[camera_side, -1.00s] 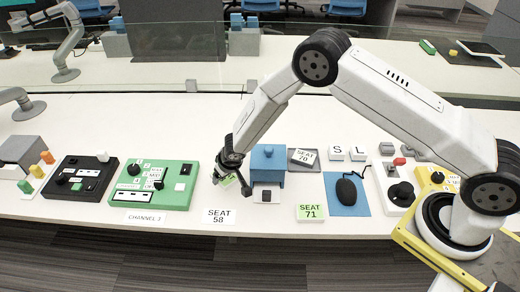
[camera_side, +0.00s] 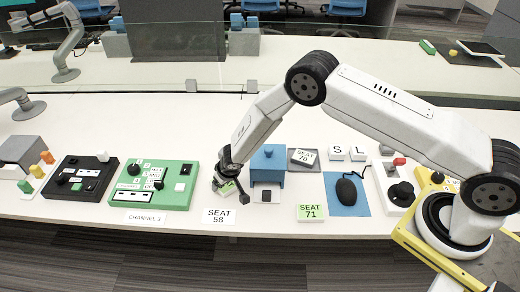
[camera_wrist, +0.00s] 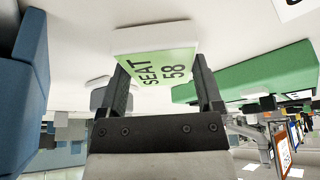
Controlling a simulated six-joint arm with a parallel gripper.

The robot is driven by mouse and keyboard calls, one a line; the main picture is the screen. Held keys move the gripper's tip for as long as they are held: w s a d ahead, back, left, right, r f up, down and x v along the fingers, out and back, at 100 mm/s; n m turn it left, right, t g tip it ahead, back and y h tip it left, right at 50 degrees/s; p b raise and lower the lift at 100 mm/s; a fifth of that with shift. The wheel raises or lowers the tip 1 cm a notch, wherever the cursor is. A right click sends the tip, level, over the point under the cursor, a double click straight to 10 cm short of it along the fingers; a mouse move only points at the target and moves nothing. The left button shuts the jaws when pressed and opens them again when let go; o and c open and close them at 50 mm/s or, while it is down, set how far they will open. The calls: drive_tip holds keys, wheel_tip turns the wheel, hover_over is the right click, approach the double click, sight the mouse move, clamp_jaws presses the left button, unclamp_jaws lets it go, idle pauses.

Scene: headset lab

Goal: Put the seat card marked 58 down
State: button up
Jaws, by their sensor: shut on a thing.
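My gripper (camera_side: 229,185) is shut on a green seat card (camera_wrist: 155,66) marked SEAT 58, which the wrist view shows between the two fingertips. In the side view the held card (camera_side: 227,188) is partly hidden by the fingers. It is low over the white table, just behind a white label reading SEAT 58 (camera_side: 219,216) at the front edge. I cannot tell whether the card touches the table.
A green control box (camera_side: 153,184) stands to the left and a blue box (camera_side: 268,164) close to the right of my gripper. A SEAT 71 card (camera_side: 311,211) lies at the front edge. A SEAT 70 card (camera_side: 303,156) lies on a grey tray. Bare table lies around the SEAT 58 label.

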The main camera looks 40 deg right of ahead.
drive_tip(key=o, duration=1)
drive_tip(key=shift+f, duration=0.1)
drive_tip(key=shift+o, duration=0.2)
drive_tip(key=v, duration=1.2)
